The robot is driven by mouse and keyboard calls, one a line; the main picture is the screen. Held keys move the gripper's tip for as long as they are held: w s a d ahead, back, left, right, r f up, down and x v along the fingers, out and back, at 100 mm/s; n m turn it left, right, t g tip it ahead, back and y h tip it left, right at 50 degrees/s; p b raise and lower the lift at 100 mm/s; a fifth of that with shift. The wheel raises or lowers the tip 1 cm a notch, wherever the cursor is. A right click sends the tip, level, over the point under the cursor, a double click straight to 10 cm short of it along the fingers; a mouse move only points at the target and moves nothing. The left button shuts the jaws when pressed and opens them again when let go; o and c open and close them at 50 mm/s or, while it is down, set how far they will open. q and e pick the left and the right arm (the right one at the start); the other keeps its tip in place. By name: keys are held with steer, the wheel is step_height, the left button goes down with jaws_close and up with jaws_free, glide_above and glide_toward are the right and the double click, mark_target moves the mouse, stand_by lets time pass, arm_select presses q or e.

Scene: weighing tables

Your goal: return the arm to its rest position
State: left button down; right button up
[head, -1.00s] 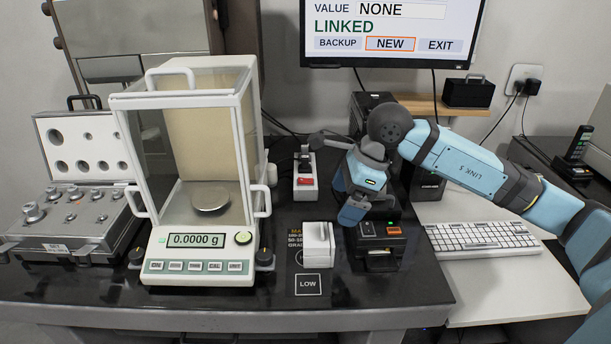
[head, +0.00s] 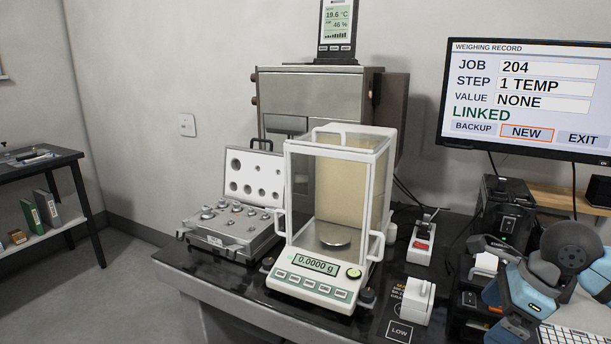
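My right arm comes in from the lower right. Its blue and dark gripper (head: 522,295) is over the right end of the black table, right of the balance and close to the label printer, which it partly covers. Its fingertips are not clear, so I cannot tell whether it is open or shut, and no held object is visible. My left gripper is not in view.
The glass-walled balance (head: 318,265) reads 0.0000 g. An open weight case (head: 235,235) stands to its left, a small white box (head: 417,300) to its right. The monitor (head: 530,103) hangs behind the arm. A side shelf (head: 35,160) stands far left, with clear floor between.

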steer(key=s+a+f+m+t+y, duration=0.1)
steer(key=s+a+m+t+y, duration=0.15)
steer(key=a+m+y, duration=0.5)
steer(key=s+a+f+m+t+y, duration=0.1)
steer(key=s+a+m+y, duration=0.25)
steer(key=a+y, duration=0.65)
step_height(320, 180, down, 9)
steer(key=w+m+t+h, duration=0.2)
steer(key=m+t+h, duration=1)
steer(key=m, duration=1.1)
steer(key=s+f+m+g+h, duration=0.6)
steer(key=s+f+m, duration=0.35)
steer(key=f, duration=0.35)
arm_select(q)
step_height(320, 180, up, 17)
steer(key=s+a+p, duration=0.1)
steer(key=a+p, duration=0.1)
steer(key=p, duration=2.6)
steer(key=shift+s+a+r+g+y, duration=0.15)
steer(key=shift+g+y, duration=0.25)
arm_select(e)
step_height(320, 180, up, 16)
steer(key=s+d+m, duration=0.1)
steer(key=shift+s+d+g, duration=0.25)
steer(key=shift+s+g, duration=0.1)
steer(key=shift+g, duration=0.1)
